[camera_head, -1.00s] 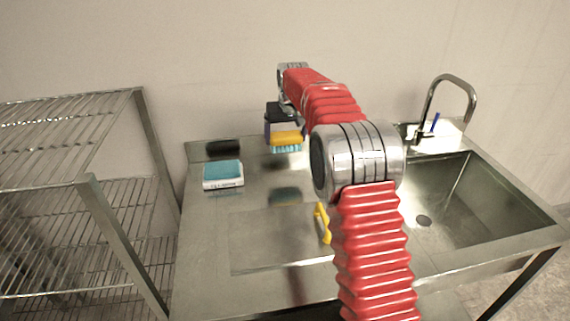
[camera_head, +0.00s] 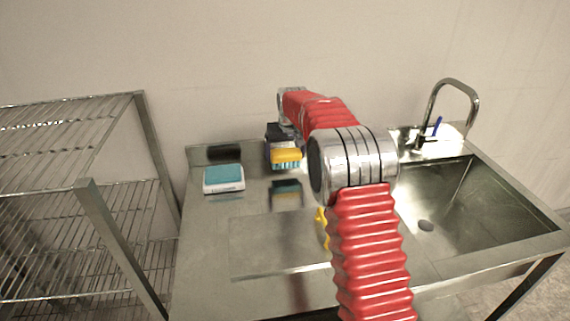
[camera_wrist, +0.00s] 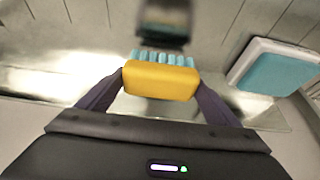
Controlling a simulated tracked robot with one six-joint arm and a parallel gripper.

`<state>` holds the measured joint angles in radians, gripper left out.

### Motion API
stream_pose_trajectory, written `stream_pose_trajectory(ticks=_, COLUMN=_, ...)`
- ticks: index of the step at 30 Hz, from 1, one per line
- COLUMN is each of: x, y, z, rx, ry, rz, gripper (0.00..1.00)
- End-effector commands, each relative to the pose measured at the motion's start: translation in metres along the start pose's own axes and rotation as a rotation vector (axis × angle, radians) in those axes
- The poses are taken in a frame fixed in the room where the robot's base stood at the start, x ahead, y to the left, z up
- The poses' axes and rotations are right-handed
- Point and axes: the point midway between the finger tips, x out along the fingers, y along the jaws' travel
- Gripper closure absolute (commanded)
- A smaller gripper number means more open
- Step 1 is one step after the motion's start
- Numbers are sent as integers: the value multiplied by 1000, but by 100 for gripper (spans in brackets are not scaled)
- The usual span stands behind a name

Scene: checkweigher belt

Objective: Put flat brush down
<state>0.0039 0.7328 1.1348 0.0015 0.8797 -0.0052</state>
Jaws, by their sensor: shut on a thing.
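The flat brush has a yellow back (camera_head: 286,155) and teal bristles pointing down. My gripper (camera_head: 283,146) is shut on it and holds it above the steel counter (camera_head: 205,235). A gap shows between the bristles and their dark reflection on the counter. In the wrist view the brush (camera_wrist: 160,82) sits between the two dark fingers of my gripper (camera_wrist: 160,88), roughly level, with its bristles facing the top of the picture. Part of my gripper is hidden behind my red arm in the head view.
A white and teal block (camera_head: 223,178) lies left of the brush; the wrist view also shows it (camera_wrist: 275,70). A yellow object (camera_head: 321,228) is partly hidden behind my arm. The sink (camera_head: 455,200) and tap (camera_head: 462,88) are right; a wire rack (camera_head: 88,130) stands left.

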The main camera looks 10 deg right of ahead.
Motion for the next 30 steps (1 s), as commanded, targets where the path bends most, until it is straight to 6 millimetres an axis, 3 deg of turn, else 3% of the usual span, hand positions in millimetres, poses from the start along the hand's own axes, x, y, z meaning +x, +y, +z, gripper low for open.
stream_pose_trajectory(ticks=11, x=4, y=1, z=1, rx=1, ry=1, rz=0, gripper=35)
stream_pose_trajectory(ticks=21, x=36, y=1, z=15, rx=1, ry=0, rz=1, gripper=35)
stream_pose_trajectory(ticks=30, x=38, y=2, z=16, rx=2, ry=1, rz=1, gripper=35)
